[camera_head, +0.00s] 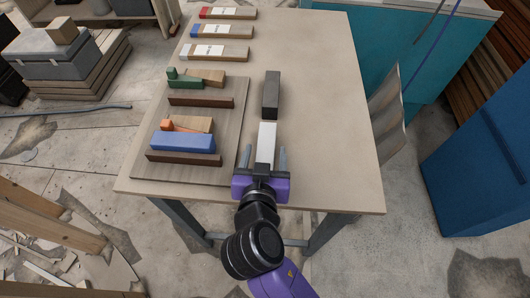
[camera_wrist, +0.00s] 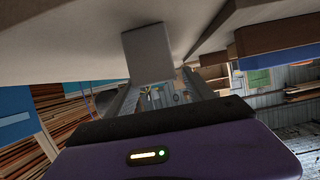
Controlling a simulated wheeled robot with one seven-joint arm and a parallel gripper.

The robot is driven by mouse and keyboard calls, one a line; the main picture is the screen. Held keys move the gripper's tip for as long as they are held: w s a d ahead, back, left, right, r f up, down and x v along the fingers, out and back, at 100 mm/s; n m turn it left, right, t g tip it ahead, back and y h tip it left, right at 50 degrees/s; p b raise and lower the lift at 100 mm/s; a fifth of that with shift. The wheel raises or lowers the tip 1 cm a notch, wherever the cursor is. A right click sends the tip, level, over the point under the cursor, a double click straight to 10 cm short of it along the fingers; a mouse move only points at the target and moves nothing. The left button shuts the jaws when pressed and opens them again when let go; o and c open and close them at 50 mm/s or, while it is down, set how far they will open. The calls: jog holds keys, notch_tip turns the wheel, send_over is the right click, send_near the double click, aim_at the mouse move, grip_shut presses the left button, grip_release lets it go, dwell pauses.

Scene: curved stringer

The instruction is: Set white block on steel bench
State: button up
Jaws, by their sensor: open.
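The white block (camera_head: 266,140) lies lengthwise on the beige table (camera_head: 318,120), right of the wooden board. My gripper (camera_head: 264,157) is low over the table's near side, its fingers open on either side of the block's near part. In the wrist view the block (camera_wrist: 148,48) shows its pale end between the two fingers, with gaps beside it. The near end is partly hidden by my gripper in the head view. The table has grey metal legs; I cannot tell whether it is the steel bench.
A dark block (camera_head: 271,95) stands just beyond the white block. The board (camera_head: 198,117) at left carries brown strips and blue, green and orange pieces. Several labelled bars (camera_head: 222,31) lie at the far left. The table's right side is clear. A teal cabinet (camera_head: 412,62) stands beyond.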

jog(key=b+v, duration=0.1)
jog(key=v, duration=1.1)
jog(key=shift+b, duration=0.35)
jog(key=shift+r, duration=0.1)
jog(key=s+d+f+n+g+y, duration=0.1)
jog(key=s+d+f+n+y, duration=0.4)
jog(key=d+f, duration=0.6)
jog(key=s+d+r+m+t+h, duration=0.1)
jog(key=s+d+r+m+h, duration=0.1)
jog(key=s+d+r, duration=0.2)
jog(key=s+d+r+m+t+h, duration=0.1)
jog(key=s+d+r+m+h, duration=0.1)
jog(key=s+d+r, duration=0.2)
jog(key=s+d, duration=0.3)
jog(key=s, duration=0.4)
jog(key=shift+s+m+h, duration=0.2)
jog(key=shift+m+h, duration=0.1)
